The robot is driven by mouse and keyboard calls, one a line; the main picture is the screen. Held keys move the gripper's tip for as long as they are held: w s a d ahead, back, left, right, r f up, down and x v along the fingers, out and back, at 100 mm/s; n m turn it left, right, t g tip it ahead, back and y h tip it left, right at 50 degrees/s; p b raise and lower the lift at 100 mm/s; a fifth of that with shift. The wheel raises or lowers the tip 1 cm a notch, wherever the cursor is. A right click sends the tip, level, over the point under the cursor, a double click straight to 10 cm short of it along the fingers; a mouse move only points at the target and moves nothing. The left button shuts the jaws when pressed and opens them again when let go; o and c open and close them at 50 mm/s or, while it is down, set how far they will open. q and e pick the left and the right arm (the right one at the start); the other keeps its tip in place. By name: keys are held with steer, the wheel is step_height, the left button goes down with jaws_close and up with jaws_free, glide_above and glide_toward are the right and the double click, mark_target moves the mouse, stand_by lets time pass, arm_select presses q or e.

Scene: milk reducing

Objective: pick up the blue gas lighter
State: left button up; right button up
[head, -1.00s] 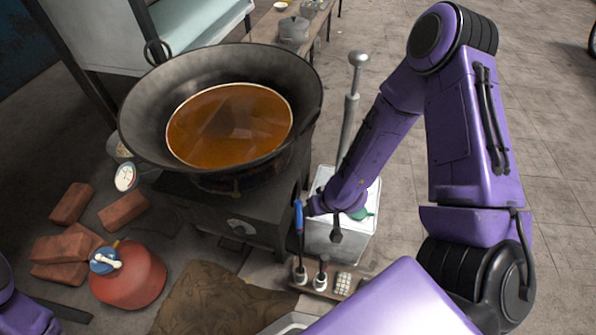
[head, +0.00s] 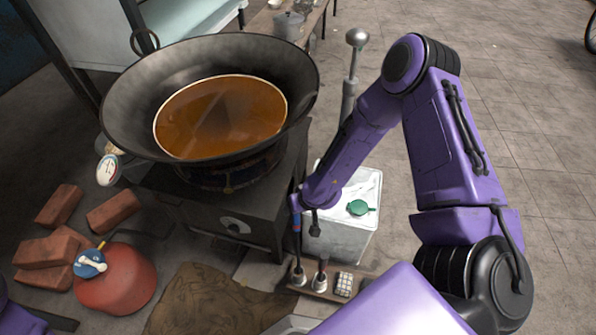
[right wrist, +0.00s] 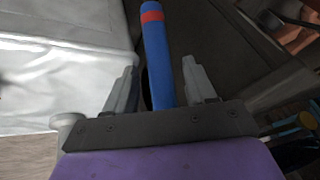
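The blue gas lighter (head: 297,240), with a red band, stands upright above the left white cup of a small rack (head: 320,288) beside the stove. In the right wrist view, the lighter (right wrist: 159,60) rises between the two grey fingers of my right gripper (right wrist: 160,88). Gaps show on both sides of it, so the fingers are open around it and do not appear to touch it. In the head view, my right gripper (head: 305,205) is at the lighter's upper end and is partly hidden by its own arm. My left gripper is not in view; only a bit of purple arm shows at the lower left.
A large wok (head: 120,110) of brown liquid sits on the dark stove (head: 245,215) to the left. A white box (head: 345,235) with a green cap stands right behind my gripper. A red gas cylinder (head: 120,280) and bricks (head: 60,205) lie at left.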

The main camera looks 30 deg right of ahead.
jaws_close()
